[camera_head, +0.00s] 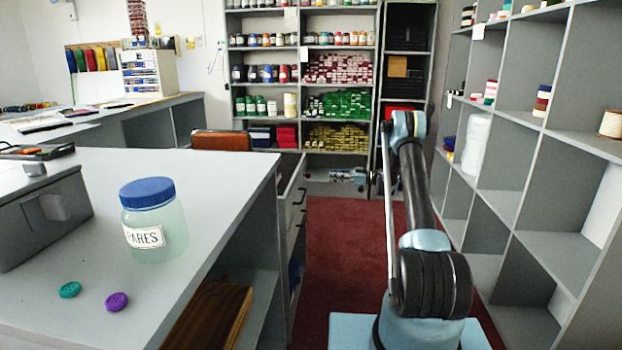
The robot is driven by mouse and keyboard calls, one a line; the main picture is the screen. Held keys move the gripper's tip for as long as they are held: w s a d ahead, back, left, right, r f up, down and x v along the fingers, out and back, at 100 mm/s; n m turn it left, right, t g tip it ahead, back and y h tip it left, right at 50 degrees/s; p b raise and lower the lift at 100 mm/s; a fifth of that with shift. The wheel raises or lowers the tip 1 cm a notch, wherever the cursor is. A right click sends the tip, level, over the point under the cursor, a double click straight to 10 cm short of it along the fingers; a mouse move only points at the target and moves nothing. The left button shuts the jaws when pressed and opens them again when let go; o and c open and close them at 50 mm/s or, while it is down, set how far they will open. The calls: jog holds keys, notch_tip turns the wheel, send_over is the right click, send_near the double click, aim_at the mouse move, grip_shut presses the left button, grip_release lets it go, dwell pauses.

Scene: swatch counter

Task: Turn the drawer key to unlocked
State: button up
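A drawer unit with dark handles (300,196) is set into the aisle end of the grey counter, seen at a steep angle. I cannot make out a key or its lock on it at this size and angle. My arm rises from the bottom right and reaches forward over the red floor, to the right of the drawers.
A jar with a blue lid (155,220), a teal button (70,290) and a purple button (116,301) are on the counter (215,180). Grey shelving (545,150) lines the right side. Open red carpet (345,240) lies between them.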

jog(key=a, duration=1.2)
jog(key=shift+w, duration=0.2)
grip_shut()
